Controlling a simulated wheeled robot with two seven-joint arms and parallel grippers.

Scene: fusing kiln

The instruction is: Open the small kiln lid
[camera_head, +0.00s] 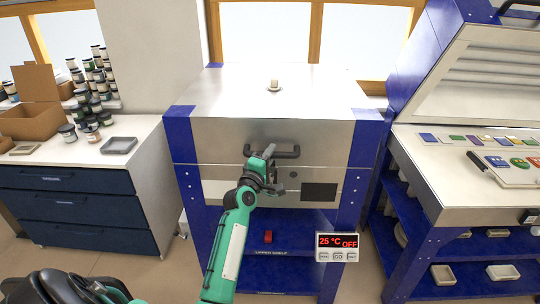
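The small kiln (350,185) stands in the middle, a steel box on a blue frame. Its steel lid (225,135) lies level and shut. A dark bar handle (290,154) sticks out from the lid's front. My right gripper is not in view.
A small pale object on a dish (274,86) stands on the lid. A controller (337,247) reads 25 °C OFF. A larger open kiln (460,205) stands close on the right. A drawer cabinet (75,205) with jars and a cardboard box (35,118) is on the left.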

